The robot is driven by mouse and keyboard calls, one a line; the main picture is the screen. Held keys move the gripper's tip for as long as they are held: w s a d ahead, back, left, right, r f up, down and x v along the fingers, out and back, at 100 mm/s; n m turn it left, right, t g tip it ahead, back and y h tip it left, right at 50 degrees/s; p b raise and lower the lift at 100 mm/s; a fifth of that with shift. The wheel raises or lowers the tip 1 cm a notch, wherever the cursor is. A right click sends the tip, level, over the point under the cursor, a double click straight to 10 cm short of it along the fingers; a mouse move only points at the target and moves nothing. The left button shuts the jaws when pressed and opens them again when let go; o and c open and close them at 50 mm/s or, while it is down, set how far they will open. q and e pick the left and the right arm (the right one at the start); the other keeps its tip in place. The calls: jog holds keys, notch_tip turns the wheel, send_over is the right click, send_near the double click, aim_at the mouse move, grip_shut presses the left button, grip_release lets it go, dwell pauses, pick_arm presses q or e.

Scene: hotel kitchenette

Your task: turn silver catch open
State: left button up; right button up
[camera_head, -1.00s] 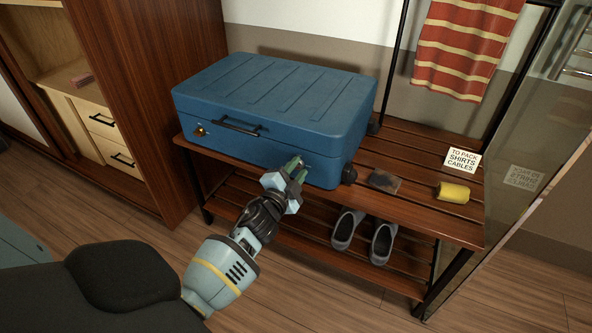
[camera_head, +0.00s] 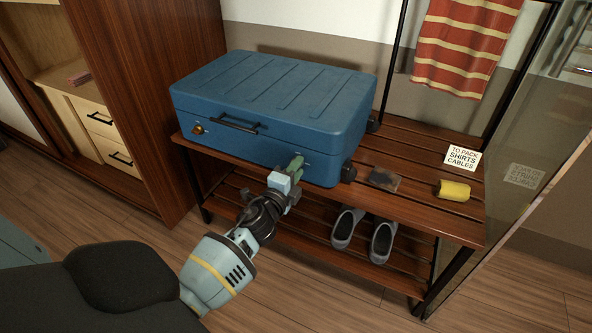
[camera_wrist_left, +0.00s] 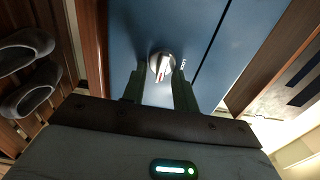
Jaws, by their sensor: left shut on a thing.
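A blue suitcase (camera_head: 270,100) lies closed on the slatted wooden rack, its front face toward me. My right gripper is not in view.
A brass-coloured catch (camera_head: 198,129) and a black handle (camera_head: 237,123) are farther left on the suitcase. A dark flat item (camera_head: 385,179), yellow roll (camera_head: 454,191) and note card (camera_head: 462,157) lie on the rack (camera_head: 420,213). Grey shoes (camera_head: 380,240) stand below.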

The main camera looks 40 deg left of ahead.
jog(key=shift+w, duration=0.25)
pick_arm(q)
jog(key=o, duration=1)
jog(key=shift+c, duration=0.2)
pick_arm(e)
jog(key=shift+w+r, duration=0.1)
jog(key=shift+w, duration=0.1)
pick_arm(q)
jog(key=shift+s, duration=0.15)
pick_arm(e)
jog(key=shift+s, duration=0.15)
pick_arm(q)
jog(key=p+v, duration=0.1)
jog(key=v, duration=0.6)
jog(key=shift+s, duration=0.3)
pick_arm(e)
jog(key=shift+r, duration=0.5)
pick_arm(q)
jog(key=shift+d, duration=0.1)
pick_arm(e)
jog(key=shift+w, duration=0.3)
